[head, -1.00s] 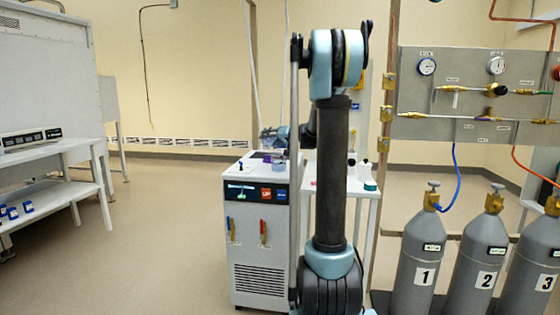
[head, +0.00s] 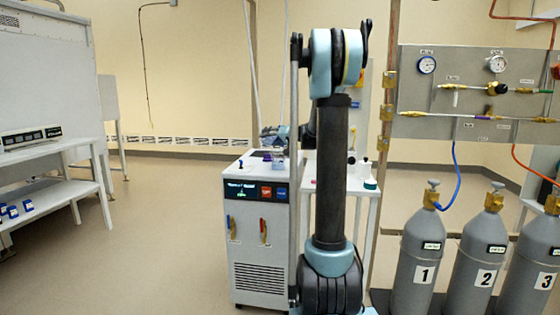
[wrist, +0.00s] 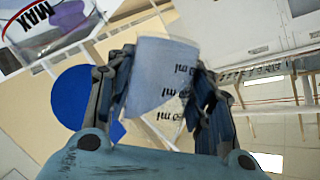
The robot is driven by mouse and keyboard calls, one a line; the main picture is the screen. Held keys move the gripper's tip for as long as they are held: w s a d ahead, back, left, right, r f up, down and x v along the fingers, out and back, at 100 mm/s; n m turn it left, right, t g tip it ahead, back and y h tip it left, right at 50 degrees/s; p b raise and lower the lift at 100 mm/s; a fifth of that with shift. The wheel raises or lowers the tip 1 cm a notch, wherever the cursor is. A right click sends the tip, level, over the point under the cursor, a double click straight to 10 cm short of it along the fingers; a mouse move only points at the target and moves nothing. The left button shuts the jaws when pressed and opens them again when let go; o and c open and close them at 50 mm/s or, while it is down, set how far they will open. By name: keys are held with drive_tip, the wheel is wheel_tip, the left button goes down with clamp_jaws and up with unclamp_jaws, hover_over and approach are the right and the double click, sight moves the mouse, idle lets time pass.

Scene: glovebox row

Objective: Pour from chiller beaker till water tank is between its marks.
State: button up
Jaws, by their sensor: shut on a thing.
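In the wrist view my gripper (wrist: 160,95) is shut on the chiller beaker (wrist: 165,75), a clear bluish vessel with dark ml marks. The picture there is strongly tilted, and I cannot tell how much water the beaker holds. The water tank (wrist: 40,30) shows at the upper left, clear-walled with a red band lettered MAX and purple beneath. The beaker is apart from it in the picture; the tank's level against its marks is not readable. In the head view my gripper (head: 272,135) is above the chiller's top (head: 250,162), partly hidden by my arm.
The white chiller (head: 258,230) has a small display and coloured handles on its front. A flat blue disc (wrist: 72,98) lies near the tank. A side table (head: 370,192) with small bottles stands at right. Gas cylinders (head: 420,262) stand further right; floor at left is clear.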

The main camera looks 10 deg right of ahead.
drive_tip(key=shift+f+m+y+p, duration=0.45)
drive_tip(key=shift+m+p, duration=0.35)
drive_tip(key=shift+p, duration=0.4)
idle(1.8)
drive_tip(key=shift+r+m+y+p, duration=0.25)
drive_tip(key=shift+m+p, duration=0.15)
drive_tip(key=shift+p, duration=0.15)
idle(1.0)
drive_tip(key=shift+d+r+m+t+y, duration=0.1)
drive_tip(key=shift+r+m+t+y, duration=0.3)
drive_tip(key=shift+m, duration=0.5)
idle(2.6)
